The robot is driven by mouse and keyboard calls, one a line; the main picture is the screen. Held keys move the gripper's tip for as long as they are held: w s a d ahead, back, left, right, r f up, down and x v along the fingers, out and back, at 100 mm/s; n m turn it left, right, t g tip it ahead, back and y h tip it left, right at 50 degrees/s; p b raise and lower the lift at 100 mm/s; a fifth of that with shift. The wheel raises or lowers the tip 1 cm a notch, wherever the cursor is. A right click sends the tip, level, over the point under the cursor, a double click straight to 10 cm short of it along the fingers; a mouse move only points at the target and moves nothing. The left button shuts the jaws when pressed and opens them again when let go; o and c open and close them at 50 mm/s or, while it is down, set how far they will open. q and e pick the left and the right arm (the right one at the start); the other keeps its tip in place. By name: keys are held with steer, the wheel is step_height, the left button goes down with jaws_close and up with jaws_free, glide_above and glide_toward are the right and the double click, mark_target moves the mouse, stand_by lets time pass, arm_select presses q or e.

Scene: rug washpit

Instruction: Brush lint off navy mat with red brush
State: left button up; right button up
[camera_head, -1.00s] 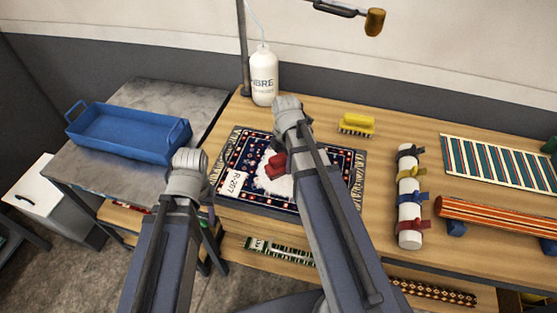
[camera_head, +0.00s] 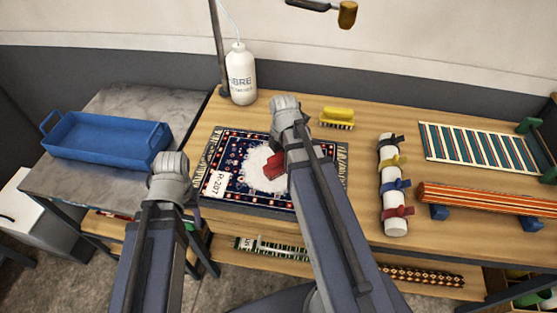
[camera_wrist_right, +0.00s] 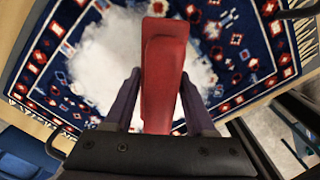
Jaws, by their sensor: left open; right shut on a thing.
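The navy mat (camera_head: 226,190) lies on the wooden table, patterned in red and white, with fringed ends and a white tag reading R-207. A white patch of lint (camera_head: 262,166) covers its middle; it also fills much of the mat in the right wrist view (camera_wrist_right: 105,60). My right gripper (camera_wrist_right: 160,110) is shut on the red brush (camera_wrist_right: 163,75), over the lint. In the head view the brush (camera_head: 274,165) is partly hidden by my right arm; I cannot tell whether its bristles touch the mat. My left gripper (camera_head: 170,163) is left of the mat, its fingers hidden.
A blue tray (camera_head: 104,139) stands on the grey side table. A white bottle (camera_head: 242,80) and a yellow brush (camera_head: 337,116) are behind the mat. A strapped white roll (camera_head: 391,190), an orange striped roll (camera_head: 485,198) and a striped mat (camera_head: 480,155) lie to the right.

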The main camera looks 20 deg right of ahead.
steer(key=shift+s+d+f, duration=0.1)
steer(key=shift+s+d, duration=0.45)
steer(key=shift+d, duration=0.2)
steer(key=shift+s+d+f, duration=0.1)
steer(key=shift+s+d, duration=0.4)
steer(key=shift+d, duration=0.25)
steer(key=shift+r, duration=0.1)
steer(key=shift+s, duration=0.15)
steer(key=shift+a, duration=0.15)
steer(key=shift+w+a, duration=0.55)
steer(key=shift+a, duration=0.25)
steer(key=shift+w+a, duration=0.55)
steer(key=shift+a, duration=0.2)
steer(key=shift+w+a, duration=0.1)
